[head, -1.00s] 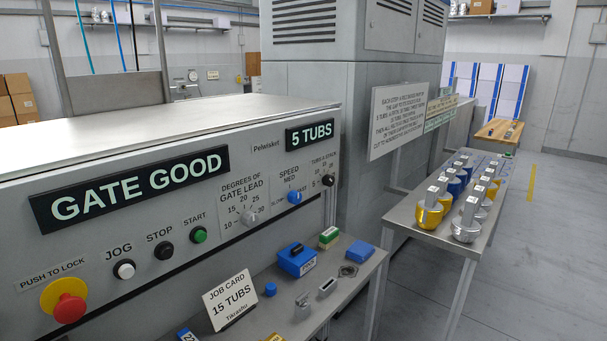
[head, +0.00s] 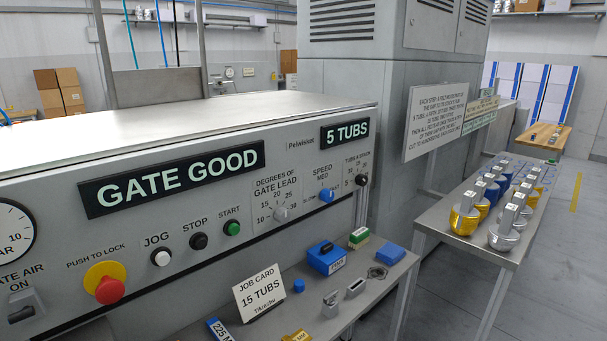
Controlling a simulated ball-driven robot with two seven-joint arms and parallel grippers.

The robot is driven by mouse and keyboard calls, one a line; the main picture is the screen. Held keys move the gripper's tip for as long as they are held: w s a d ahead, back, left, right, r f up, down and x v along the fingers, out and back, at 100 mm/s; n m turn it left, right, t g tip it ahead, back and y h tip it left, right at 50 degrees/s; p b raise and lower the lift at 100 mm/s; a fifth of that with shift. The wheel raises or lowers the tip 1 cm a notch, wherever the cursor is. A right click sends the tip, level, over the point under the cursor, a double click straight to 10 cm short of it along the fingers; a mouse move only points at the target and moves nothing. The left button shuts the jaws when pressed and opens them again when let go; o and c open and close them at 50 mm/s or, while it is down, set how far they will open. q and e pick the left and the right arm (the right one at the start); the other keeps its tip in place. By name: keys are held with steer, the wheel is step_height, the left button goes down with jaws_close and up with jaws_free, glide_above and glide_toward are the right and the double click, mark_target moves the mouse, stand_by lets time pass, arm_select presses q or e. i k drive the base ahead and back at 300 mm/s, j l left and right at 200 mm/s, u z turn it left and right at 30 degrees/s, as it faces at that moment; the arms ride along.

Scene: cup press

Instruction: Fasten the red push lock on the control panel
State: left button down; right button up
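The red push lock (head: 110,290) is a round red mushroom button on a yellow disc, under the words PUSH TO LOCK. It sits low on the left part of the grey control panel (head: 190,285). The button stands out from the disc; I cannot tell whether it is pressed in. Neither of my grippers shows in the head view, and nothing touches the button.
White JOG (head: 161,258), black STOP (head: 198,240) and green START (head: 232,228) buttons sit right of the lock. A gauge (head: 10,235) and gate air switch (head: 24,306) are left. A job card (head: 260,292) and blue box (head: 326,260) stand on the ledge below.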

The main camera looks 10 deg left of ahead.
mark_target(110, 291)
steer(key=u, duration=1.4)
